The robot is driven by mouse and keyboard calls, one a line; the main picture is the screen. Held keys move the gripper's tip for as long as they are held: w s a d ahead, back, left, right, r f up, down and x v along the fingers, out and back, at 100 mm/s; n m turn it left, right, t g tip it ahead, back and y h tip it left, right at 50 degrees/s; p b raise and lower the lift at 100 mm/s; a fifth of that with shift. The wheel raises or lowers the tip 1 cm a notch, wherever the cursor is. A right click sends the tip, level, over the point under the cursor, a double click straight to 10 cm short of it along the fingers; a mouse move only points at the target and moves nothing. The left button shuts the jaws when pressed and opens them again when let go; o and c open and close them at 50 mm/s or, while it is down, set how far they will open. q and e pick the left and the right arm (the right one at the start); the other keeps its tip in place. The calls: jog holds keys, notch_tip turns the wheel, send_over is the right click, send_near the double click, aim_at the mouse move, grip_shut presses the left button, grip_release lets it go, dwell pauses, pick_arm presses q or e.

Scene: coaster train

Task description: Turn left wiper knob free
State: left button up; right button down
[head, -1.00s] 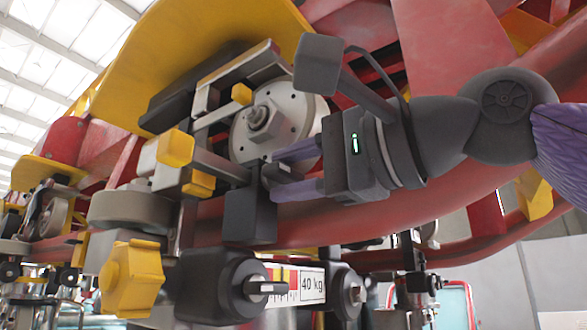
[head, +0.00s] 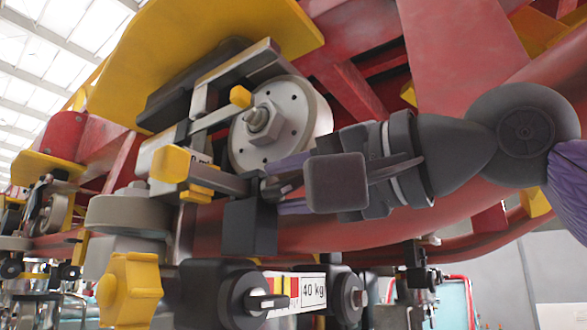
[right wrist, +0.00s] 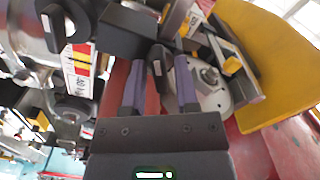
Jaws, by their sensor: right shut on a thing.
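The knob (right wrist: 157,60) is small and dark, with a light mark on it. It sits on a dark block (head: 250,226) beside the wheel, at the middle of the head view. My right gripper (head: 274,192) reaches it from the right and is shut on it. In the right wrist view the purple fingers stand on either side of the knob. In the head view, my gripper's body and camera housing partly hide the fingers. My left gripper is in neither view.
A pale round wheel (head: 310,115) lies just behind and above my right fingers. A 40 kg scale (head: 313,289) with a dark knob (head: 252,300) is below. A yellow knob (head: 131,287) is lower left. A red curved rail (head: 350,235) runs close beneath my right gripper.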

jog(key=n+p, duration=0.3)
jog(key=n, duration=0.3)
jog(key=shift+n, duration=0.3)
jog(key=n+p, duration=0.3)
jog(key=n, duration=0.2)
dwell(1.4)
jog(key=c, duration=0.6)
grip_release()
jog(key=shift+c, duration=0.2)
jog(key=shift+d, duration=0.1)
jog(key=shift+s+d, duration=0.1)
jog(key=b+v, duration=0.3)
jog(key=v, duration=0.6)
jog(key=shift+s+d, duration=0.2)
jog(key=shift+d, duration=0.05)
